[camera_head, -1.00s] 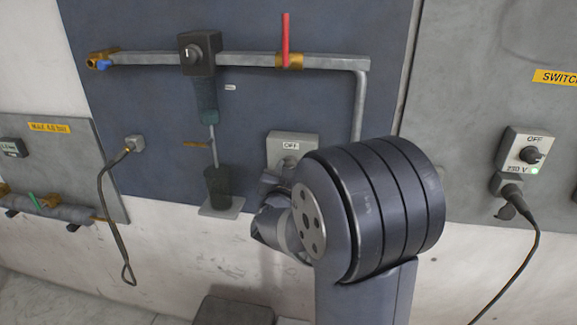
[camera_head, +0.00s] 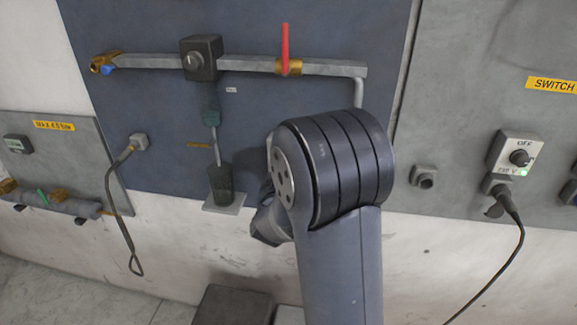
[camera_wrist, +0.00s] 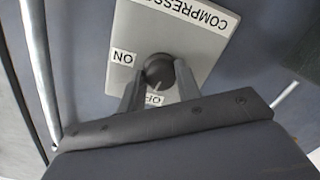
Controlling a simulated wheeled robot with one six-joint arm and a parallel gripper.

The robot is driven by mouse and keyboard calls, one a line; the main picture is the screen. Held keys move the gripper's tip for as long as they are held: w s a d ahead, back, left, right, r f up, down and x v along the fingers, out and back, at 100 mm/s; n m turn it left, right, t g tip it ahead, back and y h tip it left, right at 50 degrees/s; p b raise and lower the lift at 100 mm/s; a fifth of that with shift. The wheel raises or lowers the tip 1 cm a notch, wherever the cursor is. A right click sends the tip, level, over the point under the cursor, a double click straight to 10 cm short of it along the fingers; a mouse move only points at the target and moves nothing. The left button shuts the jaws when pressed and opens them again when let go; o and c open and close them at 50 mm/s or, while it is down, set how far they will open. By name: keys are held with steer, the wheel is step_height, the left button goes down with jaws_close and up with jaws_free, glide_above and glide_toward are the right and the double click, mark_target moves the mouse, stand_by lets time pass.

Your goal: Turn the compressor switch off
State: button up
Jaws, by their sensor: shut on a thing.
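The compressor switch is a grey plate (camera_wrist: 188,35) with a round dark knob (camera_wrist: 158,70) in the wrist view. Its COMPRESSOR, ON and OFF labels appear upside down, with ON left of the knob and OFF partly hidden below it. My gripper (camera_wrist: 159,82) is shut on the knob, one finger on each side. I cannot tell which label the knob points at. In the head view my arm hides the switch and the fingertips.
A pipe with a red-handled valve (camera_head: 285,50) and a dark box with a knob (camera_head: 201,58) runs above. A 230 V switch (camera_head: 515,155) marked OFF, with a green light and plugged cable, is at the right. A looped hose (camera_head: 115,205) hangs at the left.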

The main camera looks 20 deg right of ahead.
steer(key=shift+r+n+p, duration=0.1)
steer(key=shift+n+p, duration=0.3)
steer(key=shift+n, duration=0.4)
steer(key=o, duration=0.9)
steer(key=shift+o, duration=0.2)
steer(key=b+v, duration=0.1)
steer(key=v, duration=0.9)
steer(key=shift+s+a+b, duration=0.2)
steer(key=shift+s+b, duration=0.1)
